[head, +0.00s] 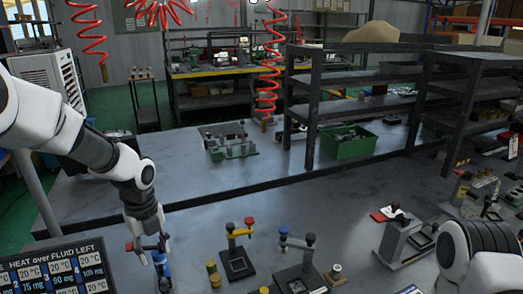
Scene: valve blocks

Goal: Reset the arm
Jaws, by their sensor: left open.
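My left arm reaches in from the left, and my left gripper (148,251) points down over the near table, open. Blue and red parts show at its fingertips; I cannot tell whether they touch the fingers.
A screen (55,268) stands at the bottom left. Small brass-coloured cylinders (213,274) stand between the gripper and yellow block. A grey fixture (400,238) is at right. Behind are a dark shelf rack (350,81) and a green bin (347,148). Red coiled hoses (267,75) hang overhead.

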